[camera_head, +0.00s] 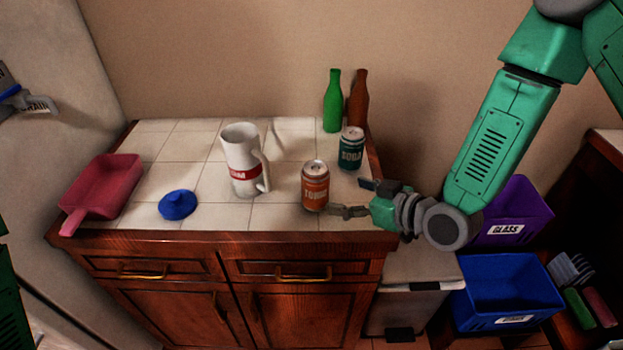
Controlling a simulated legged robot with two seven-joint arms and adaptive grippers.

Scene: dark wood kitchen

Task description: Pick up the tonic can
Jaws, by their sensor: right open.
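The tonic can (315,187) is orange with a silver top and stands upright near the front right of the tiled counter (220,213). My right gripper (350,198) reaches in from the right, just right of the can. It is open and empty, with one finger near the can's lower right side and the other farther back. I cannot tell whether the near finger touches the can. My left gripper is out of view.
A green soda can (351,148) stands behind the gripper, with green (332,103) and brown (357,103) bottles behind it. A white mug (241,158), blue lid (178,204) and red pan (104,187) are left. Purple (515,213) and blue (507,291) bins stand right.

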